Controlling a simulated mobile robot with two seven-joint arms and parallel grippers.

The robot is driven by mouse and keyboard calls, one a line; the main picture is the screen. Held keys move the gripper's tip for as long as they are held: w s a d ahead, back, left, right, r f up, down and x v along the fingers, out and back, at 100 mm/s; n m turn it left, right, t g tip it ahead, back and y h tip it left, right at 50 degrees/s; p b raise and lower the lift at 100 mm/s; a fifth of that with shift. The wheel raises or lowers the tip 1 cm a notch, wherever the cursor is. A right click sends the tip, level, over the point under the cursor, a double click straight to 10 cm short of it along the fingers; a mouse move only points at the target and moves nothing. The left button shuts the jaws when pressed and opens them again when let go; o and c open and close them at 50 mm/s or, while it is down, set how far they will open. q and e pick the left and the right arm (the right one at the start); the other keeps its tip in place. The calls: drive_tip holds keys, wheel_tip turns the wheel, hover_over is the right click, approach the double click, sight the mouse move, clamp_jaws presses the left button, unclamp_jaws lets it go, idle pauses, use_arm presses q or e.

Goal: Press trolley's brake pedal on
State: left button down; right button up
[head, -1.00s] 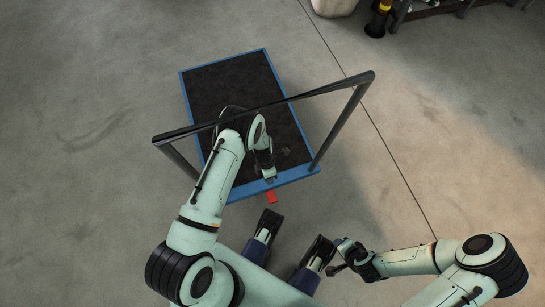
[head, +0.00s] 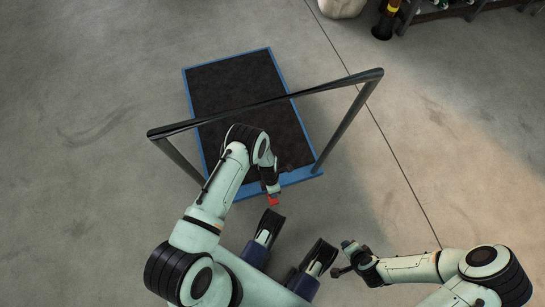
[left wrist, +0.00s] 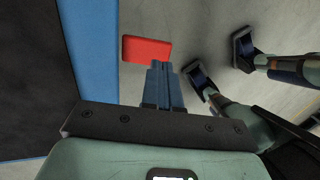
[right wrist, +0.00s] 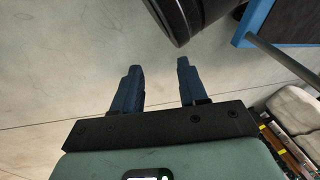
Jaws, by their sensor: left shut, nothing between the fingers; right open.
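The trolley has a black deck with a blue rim (head: 300,175) and stands in the middle of the head view. Its red brake pedal (head: 273,201) sticks out from the near edge, and it shows whole or nearly so in the left wrist view (left wrist: 146,49). My left gripper (head: 271,190) is shut and empty at the pedal, partly covering it from above. In the left wrist view its fingertips (left wrist: 157,66) meet the pedal's lower edge; I cannot tell whether they touch. My right gripper (right wrist: 158,66) is open and empty, off to the right of the trolley.
The trolley's dark handle (head: 330,82) arches over the deck, with my left arm passing beneath or beside its bar. A pale container (head: 340,7), a dark yellow-banded object (head: 385,22) and a shelf (head: 440,13) stand at the top right. The floor right of the trolley is clear.

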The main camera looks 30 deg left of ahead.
sight(274, 201)
use_arm(q)
drive_tip(key=shift+b+x, duration=0.4)
drive_tip(key=shift+x, duration=1.55)
use_arm(e)
drive_tip(key=shift+s+d+f+g, duration=0.2)
drive_tip(key=shift+s+f+g, duration=0.3)
drive_tip(key=shift+s+f, duration=0.7)
